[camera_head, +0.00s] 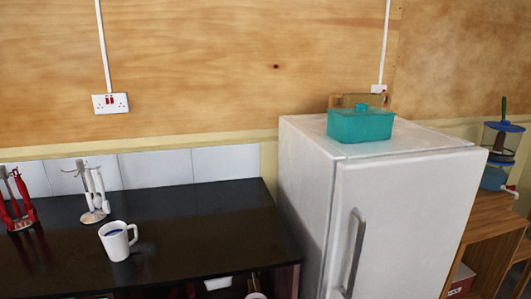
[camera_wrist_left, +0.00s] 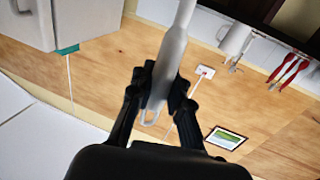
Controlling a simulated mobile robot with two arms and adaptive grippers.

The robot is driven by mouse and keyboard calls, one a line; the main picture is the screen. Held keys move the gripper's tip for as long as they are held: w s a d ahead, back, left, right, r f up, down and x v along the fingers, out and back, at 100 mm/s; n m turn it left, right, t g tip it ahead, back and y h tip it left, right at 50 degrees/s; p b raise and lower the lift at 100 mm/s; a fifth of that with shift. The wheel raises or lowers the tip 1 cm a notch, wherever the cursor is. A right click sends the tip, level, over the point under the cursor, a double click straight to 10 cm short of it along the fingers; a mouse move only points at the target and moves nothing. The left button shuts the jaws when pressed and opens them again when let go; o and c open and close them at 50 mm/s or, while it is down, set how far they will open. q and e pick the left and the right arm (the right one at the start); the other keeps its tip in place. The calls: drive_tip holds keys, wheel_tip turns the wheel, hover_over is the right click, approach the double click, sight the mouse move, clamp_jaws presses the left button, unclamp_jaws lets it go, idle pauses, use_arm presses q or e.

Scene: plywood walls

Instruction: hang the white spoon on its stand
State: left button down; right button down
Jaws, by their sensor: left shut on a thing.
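In the left wrist view, my left gripper (camera_wrist_left: 158,92) is shut on the pale handle of the white spoon (camera_wrist_left: 174,50). The loop at the handle's end shows between the fingers, and the handle runs up out of the picture, so the spoon's other end is hidden. In the head view, a metal stand with white utensils (camera_head: 94,190) stands upright on the black counter at the left, a hook showing at its top. Neither gripper shows in the head view. My right gripper is in no view.
A white mug (camera_head: 118,241) stands on the black counter (camera_head: 200,225), just in front of the white utensils. A stand with red utensils (camera_head: 17,200) is at the far left. A white fridge (camera_head: 400,210) with a teal box (camera_head: 360,126) on top borders the counter's right. The counter's right part is clear.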

use_arm(q)
drive_tip(key=shift+s+f, duration=0.2)
drive_tip(key=shift+s, duration=0.65)
